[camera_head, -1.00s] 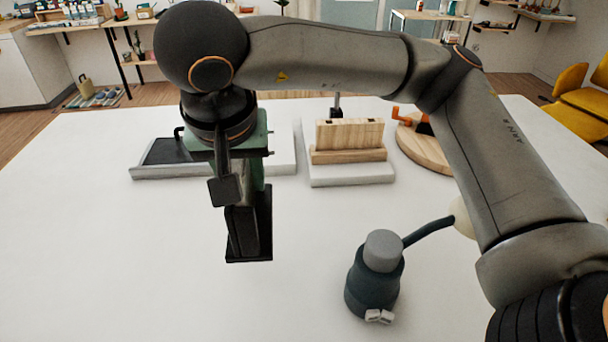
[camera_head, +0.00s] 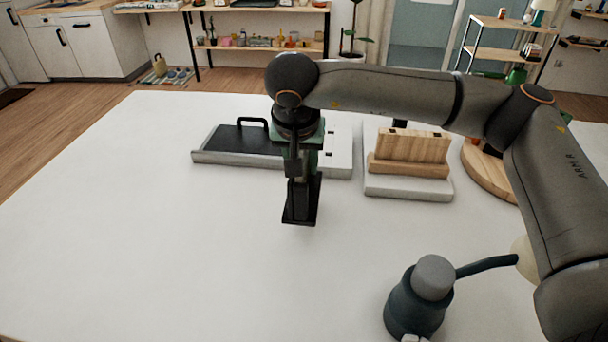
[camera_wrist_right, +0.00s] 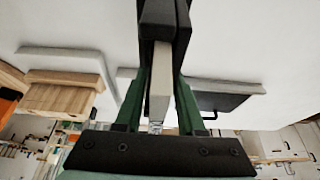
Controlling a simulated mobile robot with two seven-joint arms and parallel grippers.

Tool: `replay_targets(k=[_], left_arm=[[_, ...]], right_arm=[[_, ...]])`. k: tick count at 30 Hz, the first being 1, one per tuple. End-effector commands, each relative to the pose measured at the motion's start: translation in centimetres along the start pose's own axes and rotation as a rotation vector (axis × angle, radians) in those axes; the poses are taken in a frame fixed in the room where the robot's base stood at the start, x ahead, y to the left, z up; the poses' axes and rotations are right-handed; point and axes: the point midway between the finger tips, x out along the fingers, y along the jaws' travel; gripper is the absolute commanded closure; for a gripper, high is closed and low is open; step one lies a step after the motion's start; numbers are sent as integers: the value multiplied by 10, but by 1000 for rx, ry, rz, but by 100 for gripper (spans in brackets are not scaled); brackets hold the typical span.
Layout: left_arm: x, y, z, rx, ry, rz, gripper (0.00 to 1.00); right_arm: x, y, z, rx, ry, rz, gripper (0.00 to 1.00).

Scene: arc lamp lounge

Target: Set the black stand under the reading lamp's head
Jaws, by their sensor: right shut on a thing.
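The black stand (camera_head: 302,214) is upright below my right gripper (camera_head: 300,180), which is shut on it. Whether its foot touches the white table I cannot tell. The reading lamp (camera_head: 418,305) is at the lower right, with a dark teal base and a grey top. A dark bent arm leads right from it to a cream lamp head (camera_head: 522,257), partly hidden by my right forearm. The stand is left of and behind the lamp. My left gripper is not in view.
A black-topped tray (camera_head: 240,141) with a handle stands behind the stand. A wooden block (camera_head: 412,147) on a white slab (camera_head: 405,187) is to its right, and a round wooden board (camera_head: 488,175) farther right. The white table (camera_head: 150,230) is clear at the left and front.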

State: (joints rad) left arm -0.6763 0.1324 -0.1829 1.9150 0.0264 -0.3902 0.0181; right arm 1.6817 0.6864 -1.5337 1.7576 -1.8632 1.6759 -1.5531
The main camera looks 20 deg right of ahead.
Motion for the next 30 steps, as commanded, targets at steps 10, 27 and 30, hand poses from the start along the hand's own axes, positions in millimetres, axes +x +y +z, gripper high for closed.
replay_targets(k=[10,27,30], left_arm=[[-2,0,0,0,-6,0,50],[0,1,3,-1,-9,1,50],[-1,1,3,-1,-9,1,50]], right_arm=[[27,-1,-9,2,1,0,100],[59,-1,3,3,3,-3,100],[60,-1,4,2,0,0,55]])
